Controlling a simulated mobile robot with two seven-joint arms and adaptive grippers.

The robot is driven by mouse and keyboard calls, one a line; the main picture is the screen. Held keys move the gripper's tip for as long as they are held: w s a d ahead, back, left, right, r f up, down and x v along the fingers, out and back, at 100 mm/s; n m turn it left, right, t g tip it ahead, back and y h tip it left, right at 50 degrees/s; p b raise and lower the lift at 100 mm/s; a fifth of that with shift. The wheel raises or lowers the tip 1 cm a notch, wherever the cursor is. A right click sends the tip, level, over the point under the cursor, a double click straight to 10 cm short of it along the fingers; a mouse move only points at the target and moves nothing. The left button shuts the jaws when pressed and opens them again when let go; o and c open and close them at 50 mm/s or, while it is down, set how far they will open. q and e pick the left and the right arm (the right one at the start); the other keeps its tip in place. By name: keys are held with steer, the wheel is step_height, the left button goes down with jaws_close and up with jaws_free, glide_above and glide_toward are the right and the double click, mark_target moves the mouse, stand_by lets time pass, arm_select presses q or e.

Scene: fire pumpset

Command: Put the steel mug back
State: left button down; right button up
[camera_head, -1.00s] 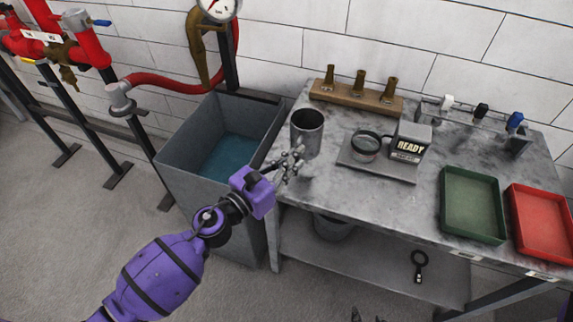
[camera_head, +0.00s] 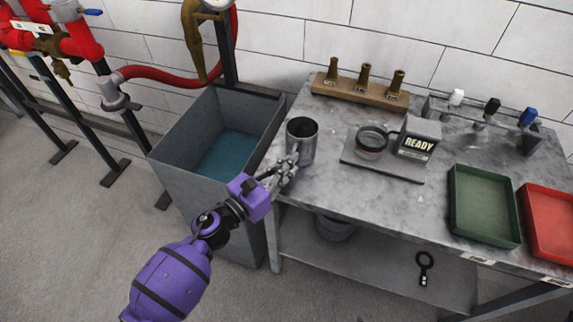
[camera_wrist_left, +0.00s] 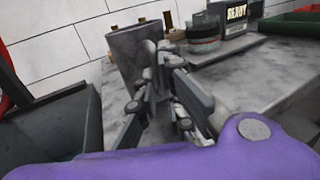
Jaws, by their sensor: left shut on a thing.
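The steel mug (camera_head: 303,144) is a grey, open-topped cylinder, upright at the left end of the marble-topped bench (camera_head: 330,185). It also shows in the left wrist view (camera_wrist_left: 130,55). My left gripper (camera_head: 287,167) is shut on the mug at its near side, its linked grey fingers against it. The fingers (camera_wrist_left: 160,85) cover part of the mug in the left wrist view. The exact grip is hard to see, and I cannot tell whether the mug's base touches the bench. My right gripper is not in view.
A grey water tank (camera_head: 178,165) stands left of the bench. A plate with a glass dish (camera_head: 371,142) and a READY box (camera_head: 418,140) lies right of the mug. Behind is a wooden rack (camera_head: 360,93) with brass nozzles. Green (camera_head: 485,205) and red (camera_head: 550,222) trays are farther right.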

arm_select(q)
steer(key=shift+f, duration=0.2)
steer(key=c, duration=1.9)
jaws_free()
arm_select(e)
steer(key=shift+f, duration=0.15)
arm_select(q)
steer(key=shift+o, duration=0.2)
steer(key=shift+r, duration=0.15)
steer(key=shift+s+r, duration=0.1)
steer(key=shift+r, duration=0.1)
steer(key=b+v, duration=0.2)
steer(key=v, duration=1)
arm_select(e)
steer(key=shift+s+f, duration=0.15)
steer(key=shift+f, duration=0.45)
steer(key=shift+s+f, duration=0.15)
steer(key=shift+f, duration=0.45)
